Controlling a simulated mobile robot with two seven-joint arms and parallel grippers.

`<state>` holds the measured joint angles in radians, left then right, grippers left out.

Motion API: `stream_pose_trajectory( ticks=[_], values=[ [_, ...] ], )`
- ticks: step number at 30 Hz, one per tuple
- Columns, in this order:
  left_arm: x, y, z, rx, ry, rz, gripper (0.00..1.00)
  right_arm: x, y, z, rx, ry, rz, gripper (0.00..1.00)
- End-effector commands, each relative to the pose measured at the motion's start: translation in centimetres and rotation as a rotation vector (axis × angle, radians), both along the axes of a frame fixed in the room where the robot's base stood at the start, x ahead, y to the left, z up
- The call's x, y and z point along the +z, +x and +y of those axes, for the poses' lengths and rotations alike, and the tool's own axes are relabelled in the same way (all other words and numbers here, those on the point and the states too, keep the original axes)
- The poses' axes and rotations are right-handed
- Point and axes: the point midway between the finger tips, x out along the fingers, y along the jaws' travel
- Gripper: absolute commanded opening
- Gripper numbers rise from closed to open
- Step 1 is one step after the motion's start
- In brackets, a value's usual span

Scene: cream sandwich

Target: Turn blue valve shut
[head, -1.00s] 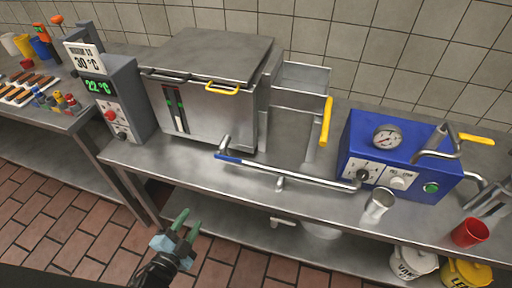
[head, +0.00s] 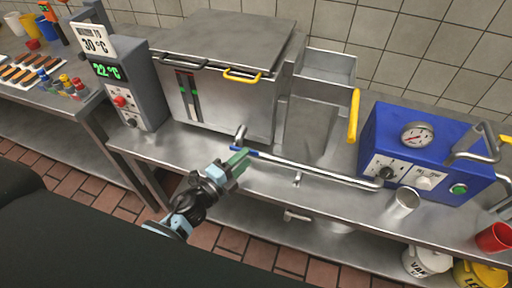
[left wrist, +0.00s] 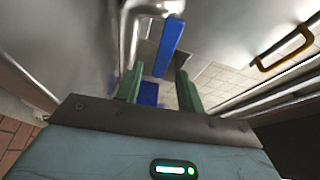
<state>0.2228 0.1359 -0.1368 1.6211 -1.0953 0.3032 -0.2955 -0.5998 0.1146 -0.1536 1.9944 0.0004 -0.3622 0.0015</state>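The blue valve handle (head: 243,152) is a short flat blue lever on the metal pipework at the front edge of the steel counter, below the vat. My left gripper (head: 240,162) is right in front of it, its green fingers pointing at it. In the left wrist view the blue handle (left wrist: 169,45) lies ahead, roughly in line with the gap of the left gripper (left wrist: 158,72). The fingers are apart, with nothing clearly held. Contact with the handle cannot be told. My right gripper is out of view.
A long horizontal pipe (head: 315,172) runs right from the handle to a blue box with a gauge (head: 418,134). A metal cup (head: 403,203) and a red cup (head: 494,238) stand on the counter. A yellow lever (head: 353,116) rises behind the pipe. A grey temperature unit (head: 140,88) stands left.

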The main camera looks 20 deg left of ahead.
Motion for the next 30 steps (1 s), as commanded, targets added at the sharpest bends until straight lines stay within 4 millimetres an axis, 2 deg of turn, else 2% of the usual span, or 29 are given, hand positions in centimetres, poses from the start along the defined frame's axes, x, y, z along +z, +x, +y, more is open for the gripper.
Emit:
stream_pose_trajectory(
  ticks=[3,10,22,23,30],
  values=[
    [0.3,1.9,-0.8,0.000,-0.003,-0.003,0.38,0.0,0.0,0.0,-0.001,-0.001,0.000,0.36],
    [0.2,4.4,-2.0,0.001,-0.004,-0.001,0.38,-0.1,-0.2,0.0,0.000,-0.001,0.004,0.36],
    [0.2,5.2,-2.3,0.001,-0.002,0.001,0.38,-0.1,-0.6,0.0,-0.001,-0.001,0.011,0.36],
    [0.2,5.2,-2.3,0.001,-0.002,0.000,0.37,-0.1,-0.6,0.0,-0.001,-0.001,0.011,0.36],
    [0.2,5.1,-2.3,0.001,-0.002,0.000,0.05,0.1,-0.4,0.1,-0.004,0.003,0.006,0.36]
  ],
)
